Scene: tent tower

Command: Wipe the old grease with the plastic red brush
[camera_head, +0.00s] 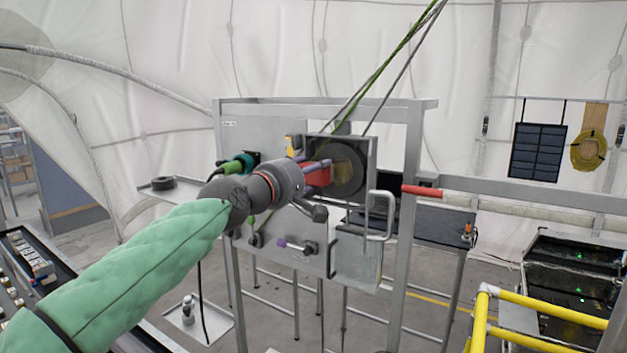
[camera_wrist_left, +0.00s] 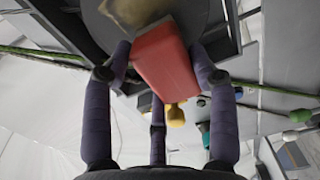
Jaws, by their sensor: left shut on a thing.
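The red plastic brush (camera_head: 316,172) is in my left gripper (camera_head: 322,172), in front of the metal housing. In the left wrist view the red block of the brush (camera_wrist_left: 163,62) sits between the purple fingers of the gripper (camera_wrist_left: 160,72), which are shut on it. A dark round disc (camera_head: 325,152) is set in the housing. A yellowish-brown grease patch (camera_head: 347,172) shows on it, and the grease also shows in the left wrist view (camera_wrist_left: 138,10). The brush's far end is at the disc; I cannot tell whether it touches. My right gripper is not in view.
The housing has a curved metal handle (camera_head: 388,222) on its right. Green and grey ropes (camera_head: 385,68) run up from it. A red-gripped bar (camera_head: 422,191) is at the right. Yellow railings (camera_head: 530,305) stand front right. A shelf (camera_head: 150,200) is at the left.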

